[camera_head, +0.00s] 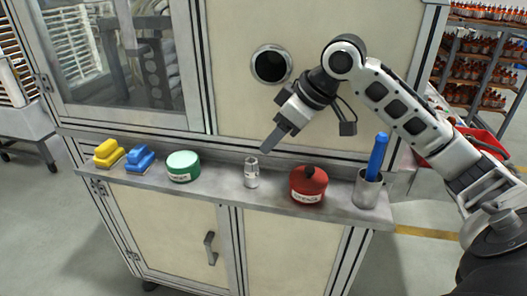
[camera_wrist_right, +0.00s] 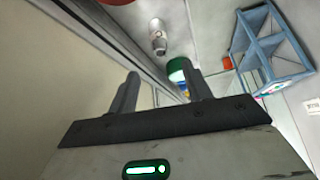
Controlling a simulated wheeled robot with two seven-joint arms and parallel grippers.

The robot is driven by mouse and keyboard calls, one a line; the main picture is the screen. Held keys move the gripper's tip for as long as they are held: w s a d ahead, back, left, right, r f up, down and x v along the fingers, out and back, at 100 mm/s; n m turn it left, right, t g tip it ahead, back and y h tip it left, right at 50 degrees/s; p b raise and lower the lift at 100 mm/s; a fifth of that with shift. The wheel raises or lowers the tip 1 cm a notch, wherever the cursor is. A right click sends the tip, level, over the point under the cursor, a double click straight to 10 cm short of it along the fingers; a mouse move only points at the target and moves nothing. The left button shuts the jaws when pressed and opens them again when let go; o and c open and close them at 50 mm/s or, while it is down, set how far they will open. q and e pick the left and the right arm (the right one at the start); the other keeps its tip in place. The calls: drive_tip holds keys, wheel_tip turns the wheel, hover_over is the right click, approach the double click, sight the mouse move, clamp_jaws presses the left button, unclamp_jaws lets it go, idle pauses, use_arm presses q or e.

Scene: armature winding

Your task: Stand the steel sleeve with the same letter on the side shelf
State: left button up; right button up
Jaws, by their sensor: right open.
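A small steel sleeve (camera_head: 251,180) stands upright on the narrow grey side shelf (camera_head: 225,190), between the green tin and the red pot. A pale mark shows on it, but I cannot read a letter. My right gripper (camera_head: 267,150) is above and slightly right of the sleeve, pointing down and left, apart from it. In the right wrist view the two fingers (camera_wrist_right: 160,85) are spread with nothing between them. The sleeve (camera_wrist_right: 158,40) shows beyond the fingertips there. My left gripper is not in view.
Left on the shelf are a yellow brush (camera_head: 108,154), a blue brush (camera_head: 140,159) and a green tin (camera_head: 183,167). To the right are a red pot (camera_head: 308,186) and a steel cup (camera_head: 366,190) holding a blue-handled tool (camera_head: 377,155). The cabinet wall (camera_head: 310,90) rises behind.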

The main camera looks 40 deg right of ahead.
drive_tip(key=shift+v, duration=1.65)
